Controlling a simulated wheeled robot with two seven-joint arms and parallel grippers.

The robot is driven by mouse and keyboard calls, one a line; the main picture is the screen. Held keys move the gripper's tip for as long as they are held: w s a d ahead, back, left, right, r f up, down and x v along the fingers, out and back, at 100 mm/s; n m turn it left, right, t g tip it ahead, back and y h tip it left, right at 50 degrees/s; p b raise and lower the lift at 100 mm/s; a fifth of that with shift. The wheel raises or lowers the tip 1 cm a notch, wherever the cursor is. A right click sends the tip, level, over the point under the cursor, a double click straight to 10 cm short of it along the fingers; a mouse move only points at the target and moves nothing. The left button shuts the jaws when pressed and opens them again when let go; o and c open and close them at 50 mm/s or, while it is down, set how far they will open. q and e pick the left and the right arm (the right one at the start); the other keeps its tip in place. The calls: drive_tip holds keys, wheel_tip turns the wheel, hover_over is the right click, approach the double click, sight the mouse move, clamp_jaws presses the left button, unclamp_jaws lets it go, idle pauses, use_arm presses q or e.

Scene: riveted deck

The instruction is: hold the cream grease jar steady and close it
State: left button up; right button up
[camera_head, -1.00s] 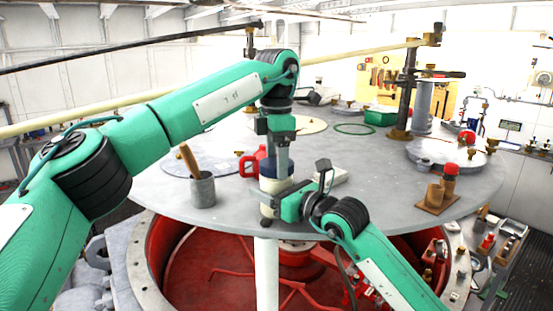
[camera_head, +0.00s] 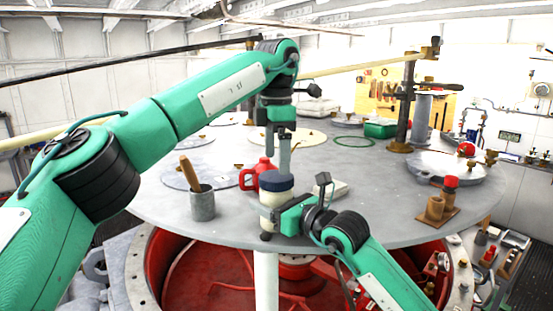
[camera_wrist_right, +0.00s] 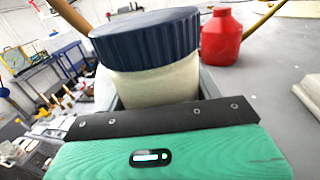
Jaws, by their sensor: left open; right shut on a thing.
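The cream grease jar (camera_head: 268,199) stands upright near the front edge of the round grey table. Its dark blue ribbed lid (camera_head: 276,181) sits on top of it. Both also show close up in the right wrist view, the cream body (camera_wrist_right: 155,82) under the lid (camera_wrist_right: 145,36). I cannot tell how tight the lid is. My right gripper (camera_head: 275,218) is shut on the jar body, low down from the right. My left gripper (camera_head: 284,170) is open and points down just above the lid, apart from it as far as I can see.
A red jug (camera_head: 257,172) stands close behind the jar, left of it. A grey cup with a wooden handle (camera_head: 202,205) is further left. A pale block (camera_head: 328,188) lies to the right. A brown stand with a red-capped piece (camera_head: 438,208) is far right. The table (camera_head: 375,190) between is clear.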

sight(276, 176)
use_arm(q)
drive_tip(key=shift+c, duration=0.3)
drive_tip(key=n, duration=0.2)
drive_tip(key=r+n, duration=0.1)
drive_tip(key=n, duration=0.1)
drive_tip(key=shift+r, duration=0.3)
drive_tip(key=r+n, duration=0.1)
drive_tip(key=n, duration=0.3)
drive_tip(key=shift+r+n, duration=0.3)
drive_tip(key=shift+r, duration=0.1)
drive_tip(key=shift+f, duration=0.1)
drive_tip(key=shift+f, duration=3.9)
drive_tip(key=c, duration=1)
